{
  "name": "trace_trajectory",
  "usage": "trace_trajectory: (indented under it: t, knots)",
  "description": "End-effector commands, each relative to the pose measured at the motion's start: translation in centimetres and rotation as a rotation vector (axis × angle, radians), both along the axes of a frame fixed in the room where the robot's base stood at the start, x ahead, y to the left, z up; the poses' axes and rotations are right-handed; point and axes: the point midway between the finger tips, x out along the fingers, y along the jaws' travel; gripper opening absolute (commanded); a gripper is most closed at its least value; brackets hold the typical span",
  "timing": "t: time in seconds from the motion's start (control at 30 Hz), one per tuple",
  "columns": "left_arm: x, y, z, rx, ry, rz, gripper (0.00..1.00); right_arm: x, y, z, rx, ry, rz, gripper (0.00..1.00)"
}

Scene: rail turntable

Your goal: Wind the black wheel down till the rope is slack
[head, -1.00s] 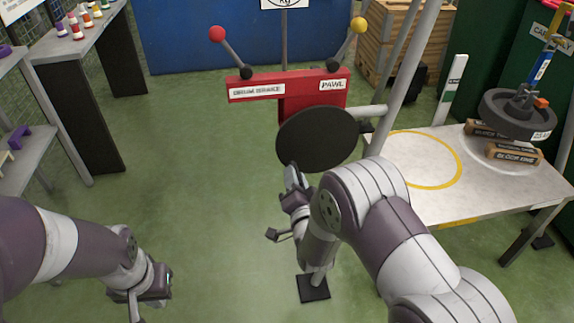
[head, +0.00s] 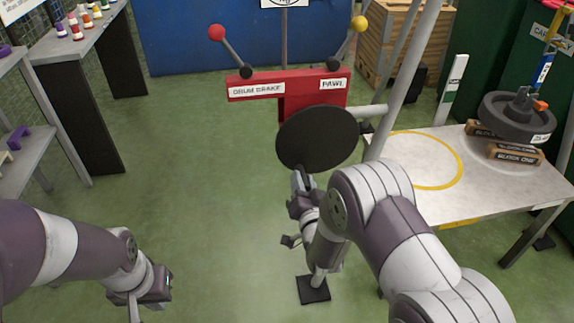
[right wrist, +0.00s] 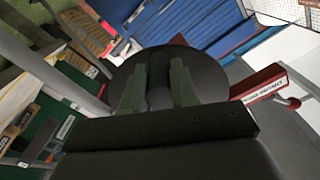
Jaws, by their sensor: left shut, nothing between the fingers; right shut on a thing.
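The black wheel (head: 317,138) is a round dark disc in front of the red panel. It also fills the middle of the right wrist view (right wrist: 210,75). My right gripper (head: 301,178) is at the wheel's lower left edge, shut on what looks like its dark handle (right wrist: 159,68), largely hidden between the fingers. My left gripper (head: 142,304) is shut and empty, low at the left, far from the wheel. At the right a heavy grey disc load (head: 517,119) hangs under a blue and yellow hook (head: 546,62), at or just above wooden blocks. I cannot clearly make out the rope.
The red panel (head: 300,84) carries a red-knobbed drum brake lever (head: 217,33) and a yellow-knobbed pawl lever (head: 359,24). A table (head: 400,205) with a yellow ring and wooden blocks (head: 514,153) stands right, beside a grey post (head: 405,75). The floor at left centre is clear.

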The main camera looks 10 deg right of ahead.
Motion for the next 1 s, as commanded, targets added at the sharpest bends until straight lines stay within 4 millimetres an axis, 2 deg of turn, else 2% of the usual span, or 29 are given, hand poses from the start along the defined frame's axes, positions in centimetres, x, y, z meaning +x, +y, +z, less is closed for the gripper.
trace_trajectory:
  t: [0.1, 0.6, 1.0]
  knots:
    - [0.0, 0.0, -0.2, 0.0, 0.0, 0.0, 0.0, -0.2, -0.6, -0.7, -0.049, 0.011, -0.004, 0.0]
    - [0.0, 0.0, -0.3, 0.0, 0.0, 0.0, 0.0, -0.2, -0.9, -0.9, -0.101, 0.011, -0.004, 0.0]
    - [0.0, 0.0, -0.5, 0.0, 0.0, 0.0, 0.0, -0.2, -2.4, -1.4, -0.272, 0.011, -0.004, 0.0]
